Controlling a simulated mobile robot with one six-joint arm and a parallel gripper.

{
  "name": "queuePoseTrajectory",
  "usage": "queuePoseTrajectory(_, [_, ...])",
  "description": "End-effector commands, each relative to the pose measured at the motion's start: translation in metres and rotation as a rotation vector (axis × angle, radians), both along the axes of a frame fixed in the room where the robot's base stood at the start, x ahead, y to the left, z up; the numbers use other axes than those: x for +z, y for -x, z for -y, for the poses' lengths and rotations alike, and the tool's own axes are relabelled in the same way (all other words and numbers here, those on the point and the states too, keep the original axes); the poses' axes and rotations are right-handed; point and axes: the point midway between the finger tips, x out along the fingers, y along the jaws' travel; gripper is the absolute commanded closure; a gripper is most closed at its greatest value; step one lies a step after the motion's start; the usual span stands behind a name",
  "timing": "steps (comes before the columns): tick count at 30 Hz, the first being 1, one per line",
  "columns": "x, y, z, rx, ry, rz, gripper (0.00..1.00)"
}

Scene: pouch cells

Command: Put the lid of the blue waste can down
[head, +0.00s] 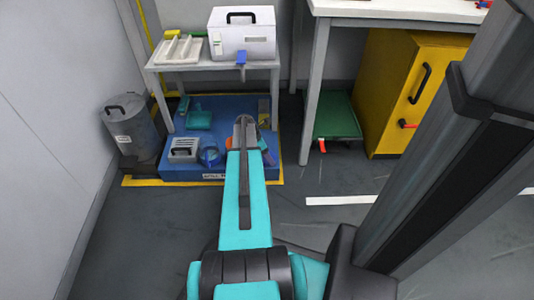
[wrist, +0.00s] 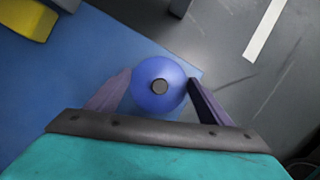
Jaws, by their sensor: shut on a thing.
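A round blue lid-like piece with a dark knob in its middle (wrist: 158,92) sits between the two purple fingers of my gripper (wrist: 160,76) in the wrist view. The fingers close on its two sides. Whether it is above or resting on something cannot be told, as what lies under it is hidden. In the head view my arm reaches to the right part of the blue mat (head: 190,174) and hides most of the gripper. A small blue round object (head: 210,156), possibly the can, stands on the mat left of my arm.
A grey can with a handled lid (head: 126,127) stands left of the mat. A small white-grey box (head: 183,150) and teal items (head: 199,119) lie on the mat under a light table (head: 188,66). A yellow cabinet (head: 398,90) is at right. The grey floor in front is clear.

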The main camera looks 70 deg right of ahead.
Motion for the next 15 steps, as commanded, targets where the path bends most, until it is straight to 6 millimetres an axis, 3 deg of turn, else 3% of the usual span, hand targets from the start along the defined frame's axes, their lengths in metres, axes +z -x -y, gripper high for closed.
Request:
queuePoseTrajectory(1, [-0.0003,-0.0001,0.0002,0.0,0.0,0.0,0.23])
queuePoseTrajectory(4, [-0.0002,-0.0001,0.0001,0.0,0.0,0.0,0.08])
queuePoseTrajectory(15, [0.0006,0.0,0.0,0.0,0.0,0.0,0.08])
